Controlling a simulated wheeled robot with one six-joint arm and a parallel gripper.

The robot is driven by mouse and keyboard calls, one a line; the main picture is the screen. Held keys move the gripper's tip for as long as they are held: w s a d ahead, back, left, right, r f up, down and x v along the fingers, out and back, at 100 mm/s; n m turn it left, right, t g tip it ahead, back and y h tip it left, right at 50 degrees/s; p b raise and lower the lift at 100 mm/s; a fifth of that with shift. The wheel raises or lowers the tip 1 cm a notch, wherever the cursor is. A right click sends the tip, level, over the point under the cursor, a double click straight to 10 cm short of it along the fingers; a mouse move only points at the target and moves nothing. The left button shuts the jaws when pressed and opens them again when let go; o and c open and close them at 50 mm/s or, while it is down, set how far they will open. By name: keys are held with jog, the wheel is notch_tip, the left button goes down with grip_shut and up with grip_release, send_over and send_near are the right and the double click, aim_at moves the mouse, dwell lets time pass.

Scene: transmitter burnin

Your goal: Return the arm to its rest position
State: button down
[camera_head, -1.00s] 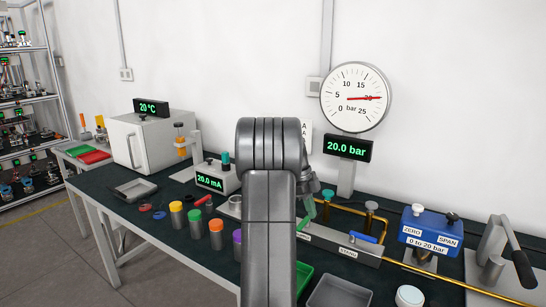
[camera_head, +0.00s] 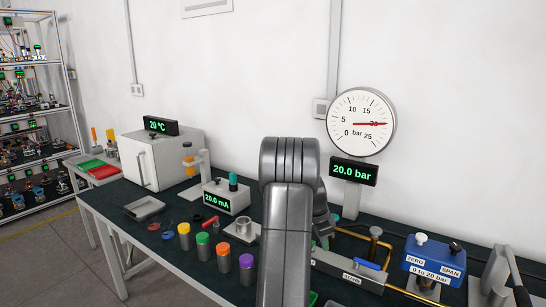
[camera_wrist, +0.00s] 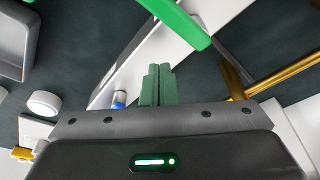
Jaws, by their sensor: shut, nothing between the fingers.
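My arm rises in front of the bench in the head view, with its elbow high and its lower end hidden behind its own links. My gripper shows in the wrist view (camera_wrist: 158,86), its two green fingers shut together with nothing between them. It is above the bench, apart from the green bar (camera_wrist: 178,20) ahead of it and the gold pipe (camera_wrist: 236,82) to its right.
The bench holds a gauge (camera_head: 361,123) reading 20 bar, a 20.0 mA unit (camera_head: 226,197), a blue box (camera_head: 434,259) and several coloured cylinders (camera_head: 202,246). A grey tray (camera_wrist: 32,45) and white round cap (camera_wrist: 43,103) lie left in the wrist view.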

jog(key=n+p, duration=0.1)
jog(key=n, duration=0.1)
jog(key=w+d+n+t+p, duration=0.1)
jog(key=n+p, duration=0.1)
jog(key=shift+w+d+f, duration=0.1)
jog(key=shift+w+d, duration=0.05)
jog(key=n+t+p, duration=0.1)
jog(key=n+p, duration=0.1)
jog(key=w+d+n+p, duration=0.1)
jog(key=n+p, duration=0.1)
jog(key=shift+w+d+n+t+y, duration=0.1)
jog(key=shift+d+n+t+y, duration=0.05)
jog(key=shift+n+t+y, duration=0.2)
jog(key=shift+w+d+r+b, duration=0.3)
jog(key=shift+w+r+b, duration=0.15)
jog(key=shift+r, duration=0.15)
jog(key=shift+w+d+r+b, duration=0.25)
jog(key=shift+w+r+b, duration=0.2)
jog(key=shift+r, duration=0.1)
